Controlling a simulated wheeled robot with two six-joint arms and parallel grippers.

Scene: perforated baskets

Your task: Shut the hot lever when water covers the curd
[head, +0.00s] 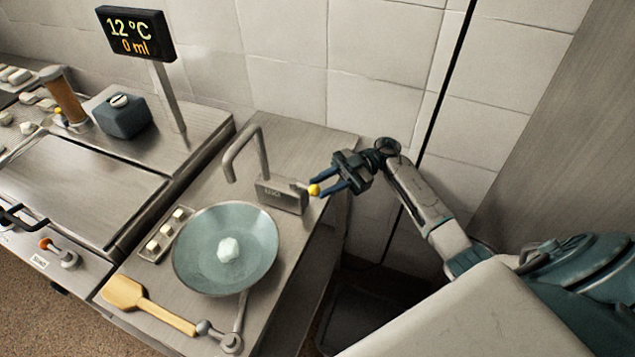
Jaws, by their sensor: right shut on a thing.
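A white lump of curd (229,249) sits in the middle of a wide blue-grey bowl (258,226). No water is visible over it, and no stream shows from the bent steel spout (262,148). A steel tap box (284,197) beside the bowl has a lever with a yellow knob (314,190) on its right end. My right gripper (325,186) is shut on the yellow knob, with its fingers on either side. Whether this is the hot lever cannot be read. My left gripper is not clearly in view.
A display (137,34) reads 12 °C and 0 ml. A wooden paddle (146,304) lies in front of the bowl, near a steel fitting (219,336). A small button tray (166,236) stands left of the bowl. A dark box (121,116) stands further left. Tiled wall is behind.

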